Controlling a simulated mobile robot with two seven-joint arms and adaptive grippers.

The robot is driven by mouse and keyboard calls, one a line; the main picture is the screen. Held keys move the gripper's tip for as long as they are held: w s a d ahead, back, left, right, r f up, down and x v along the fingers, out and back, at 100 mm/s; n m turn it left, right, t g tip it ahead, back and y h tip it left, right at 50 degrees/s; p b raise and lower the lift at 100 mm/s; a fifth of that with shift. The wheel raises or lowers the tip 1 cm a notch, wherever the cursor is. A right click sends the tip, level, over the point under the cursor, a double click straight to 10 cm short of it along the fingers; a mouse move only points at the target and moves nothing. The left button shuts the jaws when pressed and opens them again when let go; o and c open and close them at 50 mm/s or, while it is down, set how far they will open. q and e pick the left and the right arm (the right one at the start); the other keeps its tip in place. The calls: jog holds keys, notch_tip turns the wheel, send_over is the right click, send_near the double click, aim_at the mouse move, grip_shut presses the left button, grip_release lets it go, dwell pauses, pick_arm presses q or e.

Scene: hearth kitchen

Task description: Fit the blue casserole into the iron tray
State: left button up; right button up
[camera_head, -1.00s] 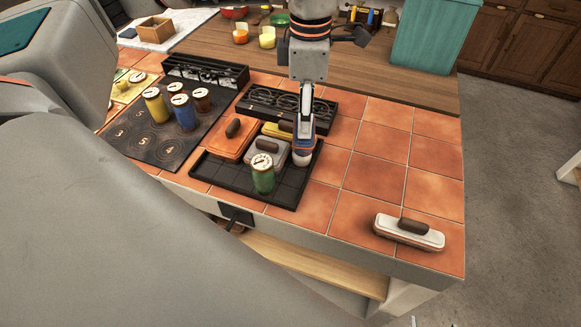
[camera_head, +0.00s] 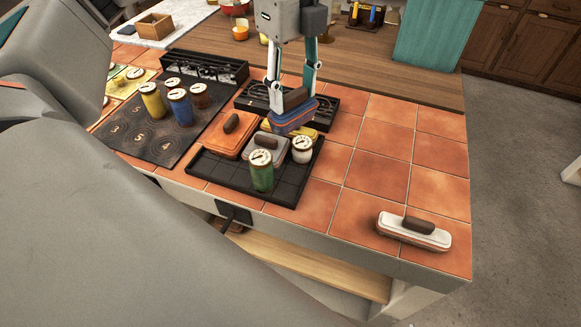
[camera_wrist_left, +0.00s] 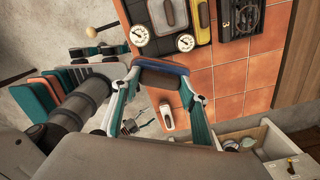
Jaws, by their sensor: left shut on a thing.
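The blue casserole (camera_head: 292,119) is a small blue dish with a dark handle block on top. My left gripper (camera_head: 290,97) is shut on that handle and holds the casserole above the back right part of the iron tray (camera_head: 288,184). The casserole also shows between the fingers in the left wrist view (camera_wrist_left: 165,67). The black tray holds an orange casserole (camera_head: 217,142), a grey one (camera_head: 258,150), a partly hidden yellow one (camera_head: 300,134), a green jar (camera_head: 261,175) and a white jar (camera_head: 302,155). My right gripper is not in view.
A white casserole (camera_head: 395,232) sits on the tiles at the front right. A black rack (camera_head: 325,109) stands behind the tray. A dark numbered mat (camera_head: 125,138) with several jars lies left.

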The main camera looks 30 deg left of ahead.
pick_arm(q)
jog(key=n, duration=0.5)
jog(key=shift+s+a+r, duration=0.15)
jog(key=shift+s+r, duration=0.15)
jog(key=shift+r, duration=0.05)
jog(key=shift+f, duration=0.25)
jog(key=shift+n, duration=0.3)
notch_tip(320, 180, down, 19)
jog(key=shift+f+b, duration=0.1)
jog(key=shift+b, duration=1)
jog(key=shift+f, duration=0.15)
jog(key=shift+f, duration=0.15)
jog(key=o, duration=1.7)
